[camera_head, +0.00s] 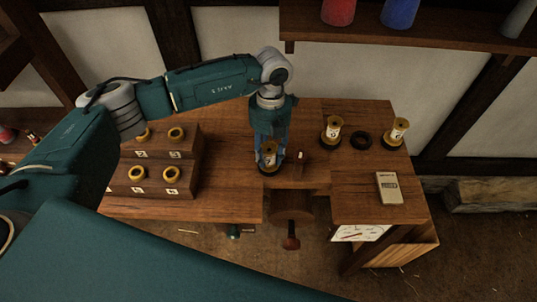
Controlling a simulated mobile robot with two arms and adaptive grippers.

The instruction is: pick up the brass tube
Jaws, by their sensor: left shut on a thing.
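My left gripper (270,160) points straight down over the middle of the wooden bench (228,200). Its fingers are shut around a brass tube (268,149) with a pale label. The tube is upright, and the fingers hide its sides. Its lower end is close to the bench top near a dark ring; I cannot tell whether it touches. Two similar brass tubes with labels, one (333,131) nearer the middle and one (397,131) further right, stand at the back right. My right gripper is not in view.
Stepped wooden blocks (128,179) with brass rings in numbered places stand on the bench's left. A small grey device (389,187) lies at the right. A shelf (400,37) with coloured spools hangs above.

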